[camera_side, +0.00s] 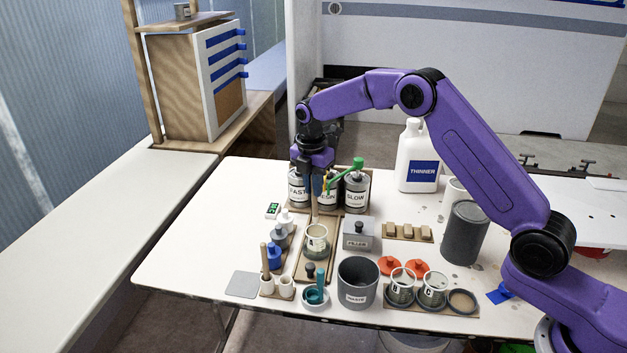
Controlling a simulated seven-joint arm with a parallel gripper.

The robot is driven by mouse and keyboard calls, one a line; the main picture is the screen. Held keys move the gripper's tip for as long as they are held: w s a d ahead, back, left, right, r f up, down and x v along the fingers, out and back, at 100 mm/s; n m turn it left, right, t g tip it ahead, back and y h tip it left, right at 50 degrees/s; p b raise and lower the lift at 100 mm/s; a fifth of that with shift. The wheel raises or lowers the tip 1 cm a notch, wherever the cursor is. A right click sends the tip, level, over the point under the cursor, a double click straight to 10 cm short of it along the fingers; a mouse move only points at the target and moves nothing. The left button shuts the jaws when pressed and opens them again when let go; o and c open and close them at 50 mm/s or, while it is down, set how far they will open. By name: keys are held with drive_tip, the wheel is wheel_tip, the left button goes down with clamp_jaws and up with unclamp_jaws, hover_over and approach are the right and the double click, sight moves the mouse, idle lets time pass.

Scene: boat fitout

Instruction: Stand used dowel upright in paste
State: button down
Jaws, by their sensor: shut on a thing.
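My gripper (315,186) points down in front of the cans at the back of the table. It is shut on a thin brown stick (313,208), which looks like the used dowel; it hangs roughly upright, and its ends are hard to make out. Below it, a clear cup marked A (317,240) stands on a wooden board. I cannot tell how full the cup is or where the paste is. Another wooden dowel (265,258) stands upright in a small holder at the front left.
Cans marked FAST (297,192) and SLOW (356,195) flank a resin can with a green handle (350,167). A grey waste bin (357,285), a filler box (358,240), cups B (400,290) and C (432,291) crowd the front. A thinner bottle (418,160) stands behind. The table's left side is clear.

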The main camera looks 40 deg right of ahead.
sight(315, 219)
drive_tip(key=shift+w+d+f, duration=0.1)
drive_tip(key=shift+d+f, duration=0.05)
drive_tip(key=shift+f, duration=2.25)
drive_tip(key=shift+d+f, duration=0.15)
drive_tip(key=shift+f, duration=2.2)
drive_tip(key=c, duration=1.4)
unclamp_jaws()
drive_tip(key=shift+a+r, duration=0.15)
drive_tip(key=shift+r, duration=1.55)
drive_tip(key=o, duration=0.6)
drive_tip(key=shift+c, duration=0.2)
